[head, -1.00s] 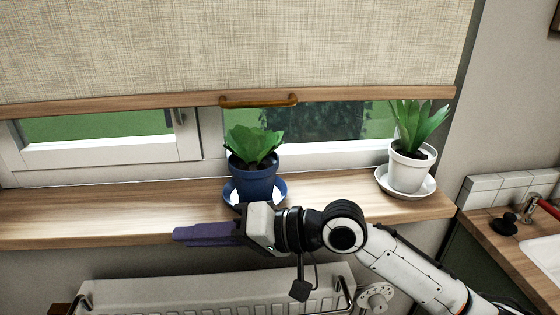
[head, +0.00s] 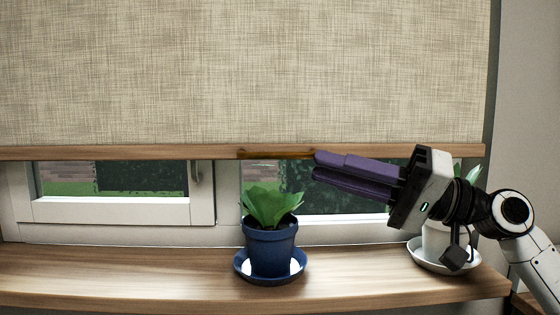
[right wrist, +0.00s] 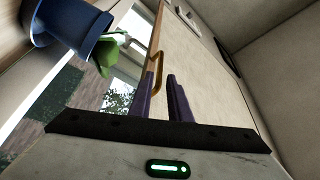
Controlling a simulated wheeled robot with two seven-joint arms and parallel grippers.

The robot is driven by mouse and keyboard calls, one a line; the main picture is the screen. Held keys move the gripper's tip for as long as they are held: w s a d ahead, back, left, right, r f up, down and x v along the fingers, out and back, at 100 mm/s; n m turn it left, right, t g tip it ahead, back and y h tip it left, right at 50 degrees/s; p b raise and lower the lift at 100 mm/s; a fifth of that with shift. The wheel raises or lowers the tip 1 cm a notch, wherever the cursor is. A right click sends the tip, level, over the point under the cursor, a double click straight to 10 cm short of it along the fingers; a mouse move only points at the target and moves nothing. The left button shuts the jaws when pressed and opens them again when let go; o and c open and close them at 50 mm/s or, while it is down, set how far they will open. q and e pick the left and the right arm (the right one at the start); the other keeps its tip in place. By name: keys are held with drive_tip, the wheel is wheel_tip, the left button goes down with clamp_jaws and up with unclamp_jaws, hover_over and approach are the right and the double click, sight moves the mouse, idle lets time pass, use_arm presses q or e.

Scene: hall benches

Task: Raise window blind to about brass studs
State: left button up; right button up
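The beige woven blind (head: 240,75) hangs over the upper window, with a wooden bottom bar (head: 120,152) along its lower edge. A brass-coloured handle (head: 262,155) is on that bar, its right part hidden by my right gripper (head: 314,165). The gripper points left, its two purple fingers apart, with the tips at the handle's right end. In the right wrist view the handle (right wrist: 158,70) shows just beyond and between the open fingertips (right wrist: 161,80); contact cannot be told. I see no brass studs. My left gripper is in neither view.
A blue potted plant (head: 270,247) on a blue saucer stands on the wooden sill (head: 130,275), below and left of the fingers. A white pot (head: 437,240) on a white saucer is partly behind my right arm. The left part of the sill is clear.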

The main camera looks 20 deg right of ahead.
sight(278, 155)
drive_tip(key=p+x, duration=0.2)
drive_tip(key=x, duration=0.7)
drive_tip(key=shift+w, duration=0.1)
drive_tip(key=shift+c, duration=0.3)
clamp_jaws()
